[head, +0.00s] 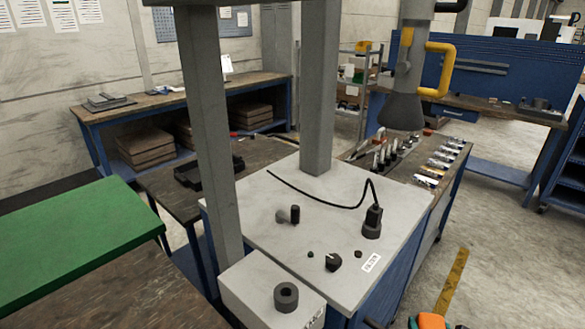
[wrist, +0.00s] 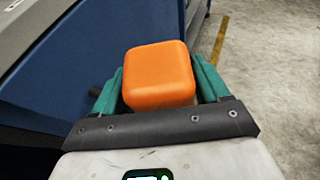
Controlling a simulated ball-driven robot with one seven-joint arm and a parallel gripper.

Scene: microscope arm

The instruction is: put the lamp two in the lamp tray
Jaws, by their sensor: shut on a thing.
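My gripper (wrist: 159,70) has its two teal fingers on either side of an orange block-like thing (wrist: 158,78) with rounded edges and a paler lower part. It is shut on this thing; I cannot tell from its look whether it is lamp two. In the head view the orange thing (head: 431,321) shows at the bottom edge, right of the grey-topped cabinet and over the floor. A black open tray (head: 190,177) lies on the dark table at the left; I cannot tell whether it is the lamp tray.
The grey cabinet top (head: 330,210) carries knobs, a black socket with a cable (head: 372,222) and two posts. A grey cone-shaped head with a yellow handle (head: 436,70) hangs above. Several small silver items (head: 437,163) lie on the right-hand table.

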